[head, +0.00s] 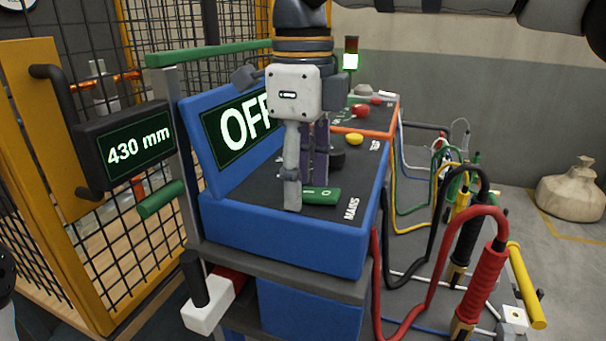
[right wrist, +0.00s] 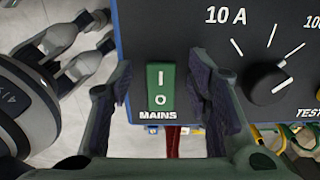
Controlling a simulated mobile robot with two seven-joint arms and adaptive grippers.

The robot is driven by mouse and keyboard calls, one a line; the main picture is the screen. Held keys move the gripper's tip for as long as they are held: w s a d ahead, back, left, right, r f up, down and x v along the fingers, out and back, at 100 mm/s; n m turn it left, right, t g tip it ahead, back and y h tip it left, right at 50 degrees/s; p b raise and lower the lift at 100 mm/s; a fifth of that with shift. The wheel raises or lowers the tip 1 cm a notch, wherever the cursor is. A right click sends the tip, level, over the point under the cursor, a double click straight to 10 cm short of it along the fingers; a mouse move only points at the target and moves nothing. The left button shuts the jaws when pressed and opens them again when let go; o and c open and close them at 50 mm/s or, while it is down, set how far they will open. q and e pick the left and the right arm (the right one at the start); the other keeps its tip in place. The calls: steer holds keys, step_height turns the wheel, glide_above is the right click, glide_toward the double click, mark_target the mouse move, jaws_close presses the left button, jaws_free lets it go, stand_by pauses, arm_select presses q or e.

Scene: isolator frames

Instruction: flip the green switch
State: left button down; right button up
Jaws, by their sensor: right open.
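The green switch (head: 322,196) is a rocker marked I and O, on the dark sloping top of a blue box (head: 290,240), beside the word MAINS. It also shows in the right wrist view (right wrist: 161,88), unobstructed, with I at the top and O below. My right gripper (head: 303,200) points down over the box top at the switch and hides part of it in the head view. In the right wrist view its two dark-padded fingers (right wrist: 165,92) are apart on either side of the switch, with gaps between. It holds nothing.
A display (head: 235,125) on the box reads OFF, partly hidden by my gripper. A black knob (right wrist: 268,85) is right of the switch. A 430 mm display (head: 138,145) and mesh gate (head: 60,200) stand left. Red and black cables (head: 440,245) loop at the right.

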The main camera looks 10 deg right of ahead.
mark_target(335, 193)
jaws_close()
steer(key=shift+s+d+r+t+y, duration=0.1)
steer(key=shift+d+t+y, duration=0.05)
steer(key=shift+t+y, duration=0.45)
steer(key=shift+s+d+r+t+y, duration=0.15)
steer(key=shift+t+y, duration=0.25)
steer(key=shift+y, duration=0.4)
jaws_free()
steer(key=v, duration=1.2)
steer(key=shift+w, duration=0.15)
